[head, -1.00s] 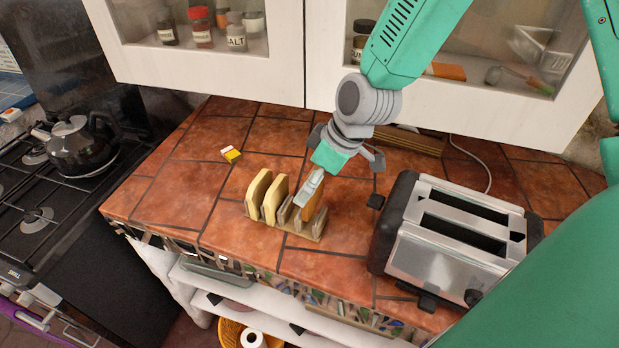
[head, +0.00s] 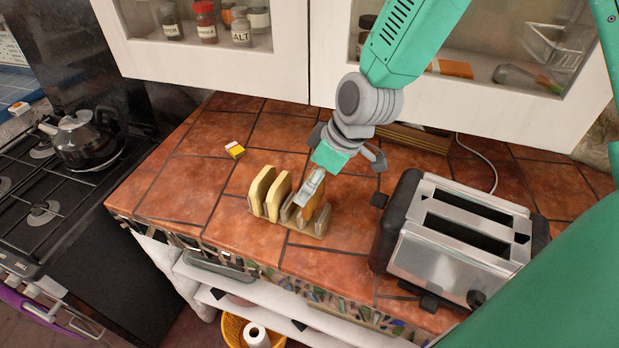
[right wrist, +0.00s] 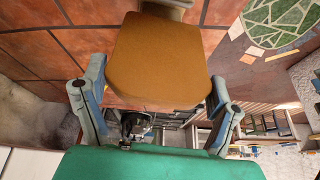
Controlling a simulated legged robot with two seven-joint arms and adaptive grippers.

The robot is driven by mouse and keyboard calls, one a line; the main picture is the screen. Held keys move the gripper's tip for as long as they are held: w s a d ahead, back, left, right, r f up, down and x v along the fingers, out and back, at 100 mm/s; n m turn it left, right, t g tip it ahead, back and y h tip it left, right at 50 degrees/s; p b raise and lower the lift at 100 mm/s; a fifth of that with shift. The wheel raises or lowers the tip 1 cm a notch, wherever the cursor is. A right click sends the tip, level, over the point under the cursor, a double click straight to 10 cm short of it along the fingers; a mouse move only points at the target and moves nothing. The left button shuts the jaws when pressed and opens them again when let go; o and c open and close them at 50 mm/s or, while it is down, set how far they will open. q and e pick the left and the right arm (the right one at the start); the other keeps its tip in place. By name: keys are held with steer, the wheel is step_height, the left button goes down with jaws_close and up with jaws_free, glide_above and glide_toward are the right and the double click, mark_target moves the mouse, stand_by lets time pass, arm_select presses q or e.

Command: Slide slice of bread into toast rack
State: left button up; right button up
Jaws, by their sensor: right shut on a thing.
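The wooden toast rack (head: 287,218) stands on the tiled counter, left of the toaster. Two pale bread slices (head: 262,189) (head: 279,194) stand upright in its left part. My right gripper (head: 313,188) is shut on a browner bread slice (head: 321,216) at the right end of the rack. The slice looks upright, with its lower part among the rack's dividers; how deep it sits is hard to tell. The right wrist view shows this slice (right wrist: 160,60) flat-on between the two fingers. My left gripper is not in view.
A silver and black toaster (head: 461,235) stands close on the right. A small yellow and white item (head: 235,150) lies behind the rack. A stove with a kettle (head: 82,140) is at the left. White wall cabinets (head: 215,62) hang behind. The counter left of the rack is clear.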

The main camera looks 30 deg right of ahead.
mark_target(319, 189)
steer(key=shift+d, duration=0.1)
steer(key=shift+a+r, duration=0.2)
steer(key=shift+a, duration=0.45)
steer(key=shift+d, duration=0.75)
steer(key=shift+a+f, duration=0.1)
steer(key=shift+a, duration=0.1)
steer(key=shift+d+f, duration=0.15)
steer(key=shift+f, duration=0.15)
steer(key=shift+d+f, duration=0.3)
steer(key=shift+d, duration=0.1)
steer(key=shift+o, duration=0.2)
steer(key=shift+d+f, duration=0.1)
steer(key=shift+f, duration=0.1)
steer(key=f+b, duration=0.1)
steer(key=a+f+b, duration=0.1)
steer(key=f+b, duration=0.1)
steer(key=shift+f, duration=0.1)
steer(key=shift+a+f, duration=0.1)
steer(key=shift+a, duration=0.1)
steer(key=shift+a+r, duration=0.15)
steer(key=shift+r, duration=0.05)
steer(key=o, duration=0.5)
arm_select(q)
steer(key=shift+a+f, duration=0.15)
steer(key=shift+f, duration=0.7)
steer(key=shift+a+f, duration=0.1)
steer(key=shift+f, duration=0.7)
arm_select(e)
steer(key=shift+d+f, duration=0.1)
steer(key=shift+d, duration=0.35)
